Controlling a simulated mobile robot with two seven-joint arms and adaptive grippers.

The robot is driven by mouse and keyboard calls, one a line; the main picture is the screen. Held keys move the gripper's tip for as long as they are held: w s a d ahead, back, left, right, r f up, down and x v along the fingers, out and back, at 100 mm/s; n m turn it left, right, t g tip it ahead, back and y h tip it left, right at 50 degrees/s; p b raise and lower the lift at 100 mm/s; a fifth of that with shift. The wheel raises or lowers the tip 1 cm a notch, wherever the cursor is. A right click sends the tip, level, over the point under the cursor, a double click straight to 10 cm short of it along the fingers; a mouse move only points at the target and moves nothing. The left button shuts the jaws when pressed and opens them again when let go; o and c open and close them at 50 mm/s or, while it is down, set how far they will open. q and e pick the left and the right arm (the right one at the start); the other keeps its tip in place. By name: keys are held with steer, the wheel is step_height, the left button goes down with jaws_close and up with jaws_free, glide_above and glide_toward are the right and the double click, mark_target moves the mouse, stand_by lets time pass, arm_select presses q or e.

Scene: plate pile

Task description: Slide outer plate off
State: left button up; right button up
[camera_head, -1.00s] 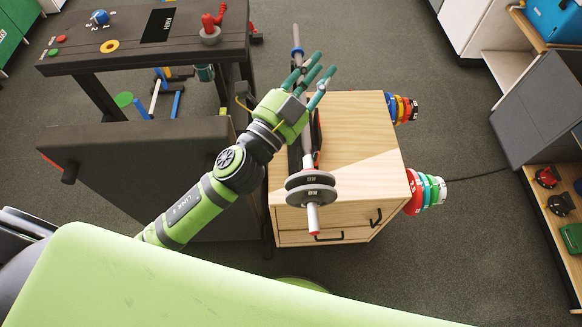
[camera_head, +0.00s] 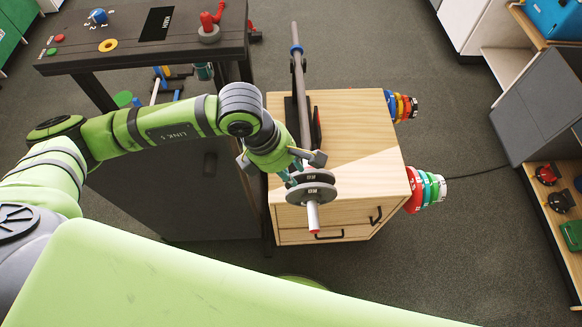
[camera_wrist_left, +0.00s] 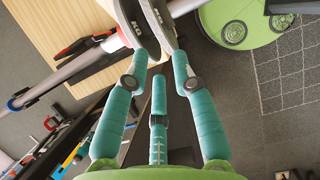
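Two round grey plates sit side by side near the close end of a metal bar (camera_head: 303,110): the outer plate (camera_head: 312,195) and the inner plate (camera_head: 318,176). The red-tipped bar end (camera_head: 313,217) sticks out past the outer plate. In the left wrist view the outer plate (camera_wrist_left: 158,20) is right of the inner plate (camera_wrist_left: 130,22). My left gripper (camera_head: 295,174) is at the plates' left side in the head view. Its teal fingers (camera_wrist_left: 161,62) are apart, with tips either side of the plates' lower edges; contact is unclear. My right gripper is not in view.
The bar rests on a black holder on a wooden cabinet (camera_head: 350,130). Coloured plates (camera_head: 428,190) hang on the cabinet's right side. A dark table (camera_head: 130,45) with a red joystick (camera_head: 208,28) stands at the left. The cabinet top right of the bar is clear.

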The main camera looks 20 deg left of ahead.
mark_target(304, 187)
arm_select(q)
steer(key=b+x, duration=0.5)
steer(key=x, duration=0.3)
steer(key=shift+s+b, duration=0.15)
steer(key=shift+b, duration=0.15)
steer(key=shift+b+x, duration=0.85)
steer(key=shift+x, duration=0.05)
steer(key=shift+d, duration=0.1)
steer(key=shift+r, duration=0.1)
steer(key=shift+c, duration=0.4)
jaws_close()
steer(key=shift+d+r, duration=0.1)
steer(key=shift+r, duration=0.05)
